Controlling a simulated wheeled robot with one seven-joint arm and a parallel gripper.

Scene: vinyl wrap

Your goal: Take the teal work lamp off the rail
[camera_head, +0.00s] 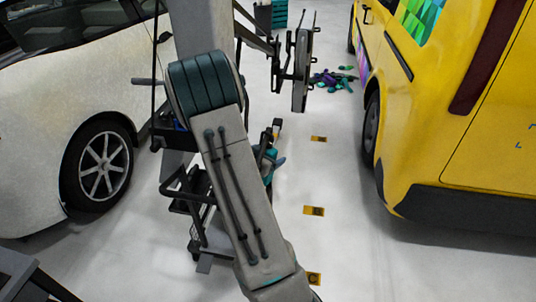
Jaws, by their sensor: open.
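My grey arm with its dark teal joint fills the middle of the head view. I cannot make out my gripper; the fingers do not show. A small teal item (267,158) shows just right of my arm, partly hidden by it, among black parts. I cannot tell whether it is the work lamp. A black bar (256,36) runs down to the right behind my arm, towards a grey upright panel (301,70) on black brackets. I cannot tell whether this bar is the rail.
A white car (60,95) stands at left and a yellow van (460,90) at right. A black wheeled frame (190,205) stands behind my arm. Teal and purple scraps (333,80) lie on the floor. A floor lane with yellow markers (314,211) is clear beside the van.

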